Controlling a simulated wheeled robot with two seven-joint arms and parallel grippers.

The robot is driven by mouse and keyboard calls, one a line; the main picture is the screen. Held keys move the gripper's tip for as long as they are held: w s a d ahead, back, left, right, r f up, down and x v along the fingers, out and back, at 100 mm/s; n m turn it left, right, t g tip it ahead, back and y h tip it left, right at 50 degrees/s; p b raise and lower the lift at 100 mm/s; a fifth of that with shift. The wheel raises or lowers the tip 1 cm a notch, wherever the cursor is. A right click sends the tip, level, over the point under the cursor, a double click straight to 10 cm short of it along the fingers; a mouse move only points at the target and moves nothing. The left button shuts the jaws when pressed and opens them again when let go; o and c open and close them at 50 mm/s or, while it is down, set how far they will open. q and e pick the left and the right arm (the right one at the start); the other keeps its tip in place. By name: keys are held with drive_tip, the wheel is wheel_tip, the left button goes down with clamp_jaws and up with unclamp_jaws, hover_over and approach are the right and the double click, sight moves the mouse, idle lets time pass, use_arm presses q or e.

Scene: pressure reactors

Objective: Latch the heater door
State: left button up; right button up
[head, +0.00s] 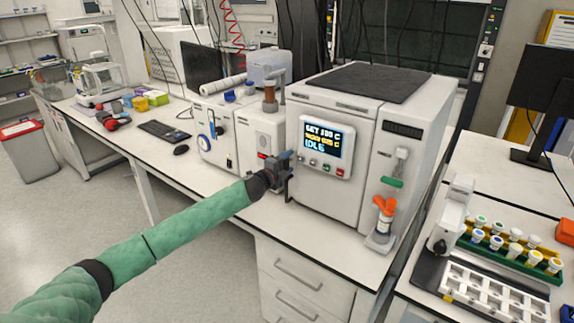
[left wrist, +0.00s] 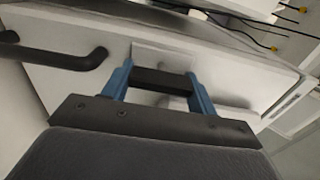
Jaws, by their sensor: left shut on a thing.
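The heater (head: 335,150) is a large white box on the bench, with a lit display (head: 323,141) that includes the word IDLE. Its front door panel (head: 325,198) looks flush with the body; I cannot tell whether it is latched. My left gripper (head: 286,157) is at the left edge of the heater front. In the left wrist view its blue fingers (left wrist: 162,85) are shut on a dark bar (left wrist: 162,79) against a white surface. A dark curved handle (left wrist: 55,57) is beside them. The gripper hides part of the latch area. My right gripper is not in view.
A smaller white instrument (head: 262,140) stands close to the heater's left. A stand with an orange clamp (head: 384,205) is at the heater's right front. A vial rack (head: 510,248) and a white tube tray (head: 490,292) are on the right bench.

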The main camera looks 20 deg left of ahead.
sight(285, 166)
use_arm(q)
drive_tip(key=shift+f, duration=0.1)
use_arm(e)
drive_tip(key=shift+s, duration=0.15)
use_arm(q)
drive_tip(key=o, duration=1)
drive_tip(key=shift+d, duration=0.1)
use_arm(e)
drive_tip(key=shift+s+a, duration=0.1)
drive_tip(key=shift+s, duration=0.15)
use_arm(q)
drive_tip(key=shift+s, duration=0.1)
drive_tip(key=shift+s+a, duration=0.2)
drive_tip(key=b+v, duration=0.3)
drive_tip(key=v, duration=0.3)
drive_tip(key=shift+s+f, duration=0.1)
drive_tip(key=shift+s+a, duration=0.1)
drive_tip(key=shift+s, duration=0.4)
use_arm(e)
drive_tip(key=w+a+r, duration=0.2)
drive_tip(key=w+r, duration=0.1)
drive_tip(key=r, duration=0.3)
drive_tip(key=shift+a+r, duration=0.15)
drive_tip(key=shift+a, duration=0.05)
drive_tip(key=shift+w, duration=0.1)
